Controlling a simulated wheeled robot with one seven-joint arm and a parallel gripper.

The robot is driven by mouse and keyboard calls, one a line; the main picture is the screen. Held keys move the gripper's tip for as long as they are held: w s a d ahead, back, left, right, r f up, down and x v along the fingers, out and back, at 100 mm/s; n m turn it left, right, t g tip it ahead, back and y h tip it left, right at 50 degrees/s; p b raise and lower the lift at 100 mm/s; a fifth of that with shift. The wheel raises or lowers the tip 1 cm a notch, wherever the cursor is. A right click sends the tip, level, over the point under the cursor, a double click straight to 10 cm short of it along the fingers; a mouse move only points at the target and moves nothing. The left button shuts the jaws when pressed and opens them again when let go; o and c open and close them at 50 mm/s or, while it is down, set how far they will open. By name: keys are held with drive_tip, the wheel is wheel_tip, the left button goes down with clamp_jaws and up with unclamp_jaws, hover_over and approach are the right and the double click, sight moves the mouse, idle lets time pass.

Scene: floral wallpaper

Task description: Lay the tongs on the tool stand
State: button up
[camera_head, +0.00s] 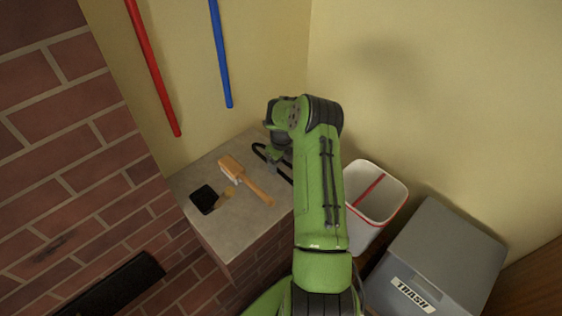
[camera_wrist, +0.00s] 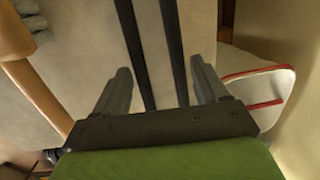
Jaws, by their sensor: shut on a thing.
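The black tongs (camera_head: 259,150) are at the right side of a stone-topped brick block (camera_head: 233,235), partly hidden behind my arm in the head view. In the wrist view the tongs (camera_wrist: 172,45) show as two dark, nearly parallel bars running between the fingers. My gripper (camera_wrist: 160,75) is shut on the tongs. In the head view my gripper (camera_head: 277,157) is over the block's right part, mostly covered by my arm. I cannot tell whether the tongs touch the stone top. The block is the only stand-like surface I see.
A wooden-handled brush (camera_head: 258,190) and a black square pad (camera_head: 204,199) lie on the stone top. A white bucket with a red rim (camera_head: 362,236) and a grey trash bin (camera_head: 440,245) stand to the right. Red (camera_head: 155,70) and blue (camera_head: 221,55) bars are by the wall.

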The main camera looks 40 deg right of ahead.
sight(281, 168)
drive_tip(key=shift+f, duration=0.2)
drive_tip(key=o, duration=1.7)
drive_tip(key=r+p, duration=0.1)
drive_tip(key=r, duration=0.4)
drive_tip(key=s+r+p, duration=0.1)
drive_tip(key=r+p, duration=0.1)
drive_tip(key=r, duration=0.3)
drive_tip(key=a+r+p, duration=0.1)
drive_tip(key=r, duration=0.4)
drive_tip(key=shift+s+a+r, duration=0.1)
drive_tip(key=shift+s+r, duration=0.2)
